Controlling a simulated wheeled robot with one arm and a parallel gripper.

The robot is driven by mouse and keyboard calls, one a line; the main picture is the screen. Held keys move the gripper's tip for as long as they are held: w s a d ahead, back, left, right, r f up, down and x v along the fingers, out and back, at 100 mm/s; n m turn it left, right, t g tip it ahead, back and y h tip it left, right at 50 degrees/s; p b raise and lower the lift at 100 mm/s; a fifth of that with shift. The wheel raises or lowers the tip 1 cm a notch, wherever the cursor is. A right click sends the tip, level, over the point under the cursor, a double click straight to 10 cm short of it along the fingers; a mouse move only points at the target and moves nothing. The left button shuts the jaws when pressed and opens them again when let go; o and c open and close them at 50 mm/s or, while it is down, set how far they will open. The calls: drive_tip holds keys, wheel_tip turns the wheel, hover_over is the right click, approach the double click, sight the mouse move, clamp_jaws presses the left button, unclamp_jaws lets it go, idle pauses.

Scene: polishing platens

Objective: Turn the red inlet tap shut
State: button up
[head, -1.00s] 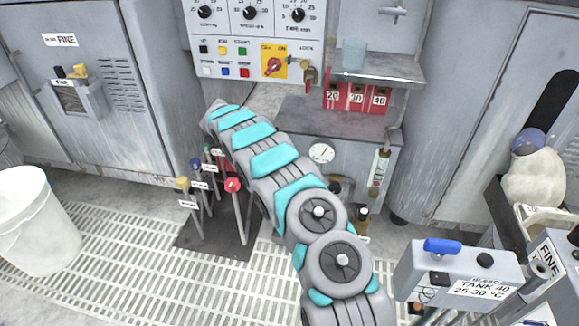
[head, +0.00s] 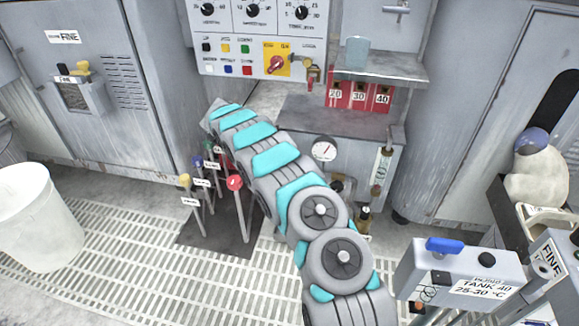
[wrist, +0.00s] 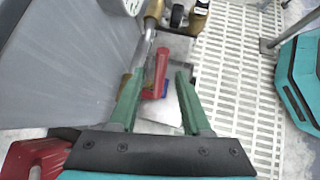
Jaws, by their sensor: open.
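In the wrist view the red tap handle (wrist: 161,68) is a narrow red lever. It points roughly along the picture's vertical, below a brass fitting (wrist: 152,20) and pipe. My gripper (wrist: 158,80) is open, with one green finger on each side of the handle. I see a gap on both sides, and cannot tell how deep the handle sits between the fingers. In the head view my arm hides the red tap and my gripper. Brass and black fittings (head: 363,218) show just right of my arm, below the round gauge (head: 323,149).
A grey cabinet wall stands close on the left in the wrist view, with a round gauge (wrist: 100,15). A red part (wrist: 35,158) lies at lower left. Coloured levers (head: 208,190) stand left of my arm in the head view.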

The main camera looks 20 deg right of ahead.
drive_tip(key=shift+r, duration=0.1)
drive_tip(key=v, duration=0.7)
drive_tip(key=shift+a, duration=0.3)
drive_tip(key=shift+w+r, duration=0.1)
drive_tip(key=shift+r, duration=0.05)
